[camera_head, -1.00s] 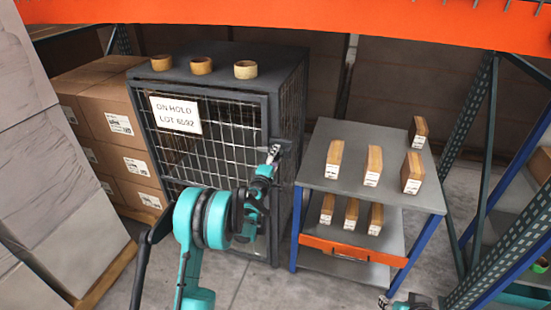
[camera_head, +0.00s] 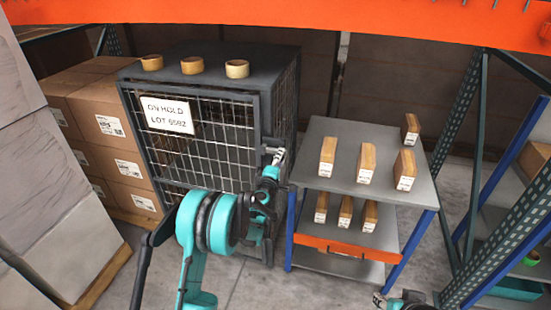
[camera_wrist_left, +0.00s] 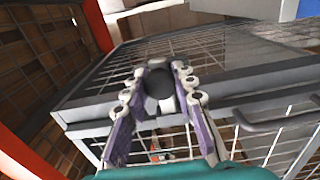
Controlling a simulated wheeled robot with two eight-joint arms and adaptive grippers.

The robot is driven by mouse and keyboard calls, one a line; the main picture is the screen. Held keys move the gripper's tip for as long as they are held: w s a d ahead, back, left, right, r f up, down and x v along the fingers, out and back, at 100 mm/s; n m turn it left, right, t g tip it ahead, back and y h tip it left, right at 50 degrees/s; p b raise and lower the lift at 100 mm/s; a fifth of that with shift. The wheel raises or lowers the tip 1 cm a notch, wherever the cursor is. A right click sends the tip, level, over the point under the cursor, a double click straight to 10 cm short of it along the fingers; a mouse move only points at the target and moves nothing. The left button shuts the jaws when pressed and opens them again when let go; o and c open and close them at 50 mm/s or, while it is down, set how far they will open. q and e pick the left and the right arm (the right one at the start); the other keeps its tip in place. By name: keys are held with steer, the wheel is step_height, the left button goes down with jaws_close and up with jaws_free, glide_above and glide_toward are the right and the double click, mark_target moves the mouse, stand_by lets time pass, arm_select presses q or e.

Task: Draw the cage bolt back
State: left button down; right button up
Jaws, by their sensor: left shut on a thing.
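The dark wire-mesh cage (camera_head: 262,105) stands left of centre, with an "ON HOLD LOT 6592" sign (camera_head: 166,114) on its closed front. The bolt (camera_head: 268,149) shows as a short bar at the cage's right front edge. My left gripper (camera_head: 278,156) is at its right end, just outside the edge. In the left wrist view my left gripper (camera_wrist_left: 160,84) is shut on the bolt's dark round knob (camera_wrist_left: 159,83), between the finger pads. My right gripper (camera_head: 379,299) barely shows at the bottom edge; its jaws are too small to read.
Three tan rings (camera_head: 192,65) sit on the cage top. A grey table (camera_head: 335,180) with labelled wooden blocks (camera_head: 366,162) stands close on the right. Cartons (camera_head: 118,160) and a wrapped pallet (camera_head: 50,190) are on the left. An orange beam (camera_head: 280,14) crosses above.

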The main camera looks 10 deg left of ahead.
arm_select(q)
steer(key=shift+d, duration=0.25)
steer(key=c, duration=1.2)
jaws_free()
steer(key=shift+d, duration=0.1)
steer(key=shift+s, duration=0.1)
steer(key=s, duration=1.2)
steer(key=shift+a, duration=0.3)
